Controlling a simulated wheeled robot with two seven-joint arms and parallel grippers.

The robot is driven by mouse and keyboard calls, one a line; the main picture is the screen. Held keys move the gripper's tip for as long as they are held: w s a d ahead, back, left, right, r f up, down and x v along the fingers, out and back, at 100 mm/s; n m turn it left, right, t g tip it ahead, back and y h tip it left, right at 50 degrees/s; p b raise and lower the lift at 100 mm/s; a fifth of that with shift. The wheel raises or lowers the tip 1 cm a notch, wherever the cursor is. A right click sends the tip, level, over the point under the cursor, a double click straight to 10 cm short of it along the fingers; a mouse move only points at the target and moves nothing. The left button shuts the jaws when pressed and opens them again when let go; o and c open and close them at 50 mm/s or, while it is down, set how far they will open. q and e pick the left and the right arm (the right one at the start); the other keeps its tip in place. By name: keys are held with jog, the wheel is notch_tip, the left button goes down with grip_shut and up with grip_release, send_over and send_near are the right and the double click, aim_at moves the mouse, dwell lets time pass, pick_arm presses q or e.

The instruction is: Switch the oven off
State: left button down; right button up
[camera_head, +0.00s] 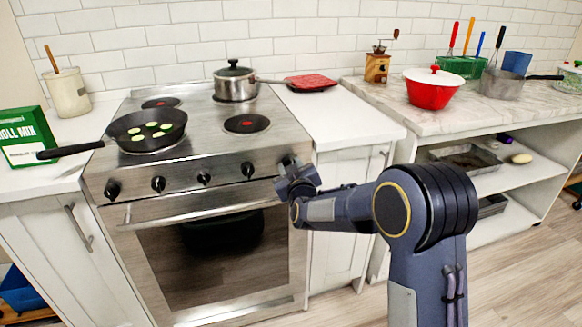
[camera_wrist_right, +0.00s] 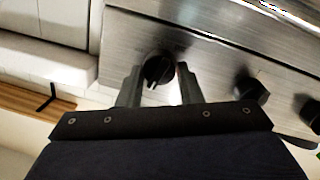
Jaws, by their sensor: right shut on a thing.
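The steel oven (camera_head: 205,206) stands at left centre in the head view, with a row of black knobs along its sloped front panel. My right gripper (camera_head: 290,172) is at the right end of that panel and hides the rightmost knob there. In the right wrist view, the rightmost knob (camera_wrist_right: 158,68) sits between the two fingers of my right gripper (camera_wrist_right: 158,86), which is shut on it. The knob's ridge is tilted. Another knob (camera_head: 247,169) is just left of the gripper. The oven door is closed. My left gripper is not in view.
A frying pan (camera_head: 128,131) with green-edged slices and a steel pot (camera_head: 234,86) stand on the hob. The pan's handle reaches left over the counter. A white counter (camera_head: 345,122) lies right of the oven. A red lidded bowl (camera_head: 430,96) stands on the marble top.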

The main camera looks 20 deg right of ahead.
jog(key=shift+f+n, duration=0.1)
jog(key=shift+n, duration=1)
jog(key=o, duration=1)
jog(key=s, duration=0.8)
jog(key=shift+a, duration=0.3)
